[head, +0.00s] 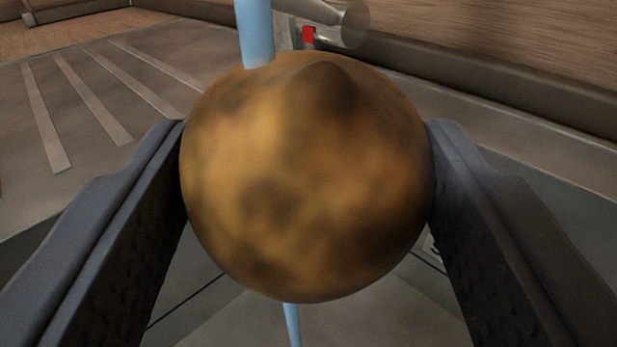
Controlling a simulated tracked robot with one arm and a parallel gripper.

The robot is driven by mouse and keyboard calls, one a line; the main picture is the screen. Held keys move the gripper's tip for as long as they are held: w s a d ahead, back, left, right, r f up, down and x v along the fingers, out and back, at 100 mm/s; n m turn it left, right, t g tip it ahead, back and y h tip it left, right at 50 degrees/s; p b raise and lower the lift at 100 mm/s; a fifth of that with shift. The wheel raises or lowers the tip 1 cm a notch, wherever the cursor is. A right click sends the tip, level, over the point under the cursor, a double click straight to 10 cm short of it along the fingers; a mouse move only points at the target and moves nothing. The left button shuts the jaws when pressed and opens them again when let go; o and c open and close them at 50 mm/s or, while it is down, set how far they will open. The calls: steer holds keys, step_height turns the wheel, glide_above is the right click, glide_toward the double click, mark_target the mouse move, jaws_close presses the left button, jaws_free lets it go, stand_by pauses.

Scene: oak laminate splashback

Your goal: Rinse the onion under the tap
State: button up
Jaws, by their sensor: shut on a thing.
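The onion (305,185) is brown with dark patches and fills the middle of the head view. My gripper (308,190) is shut on it, one dark finger pressed against each side. The tap (325,12) is at the top, behind the onion, with a red mark beside it. A blue stream of water (257,35) comes down from above and meets the onion's top left edge. A thinner blue stream (291,322) shows below the onion. The onion hides the part between.
The grey sink basin (350,325) lies below the onion. A ridged drainer (90,100) is at the left. The wood splashback (520,50) runs along the back right, close behind the tap.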

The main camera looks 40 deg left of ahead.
steer(key=shift+d, duration=0.1)
stand_by(0.3)
steer(key=shift+d+p, duration=0.45)
steer(key=shift+p, duration=0.05)
steer(key=shift+a, duration=0.15)
steer(key=shift+a, duration=0.4)
steer(key=shift+d, duration=0.15)
steer(key=shift+d+p, duration=0.45)
steer(key=shift+p, duration=0.1)
steer(key=shift+a, duration=0.15)
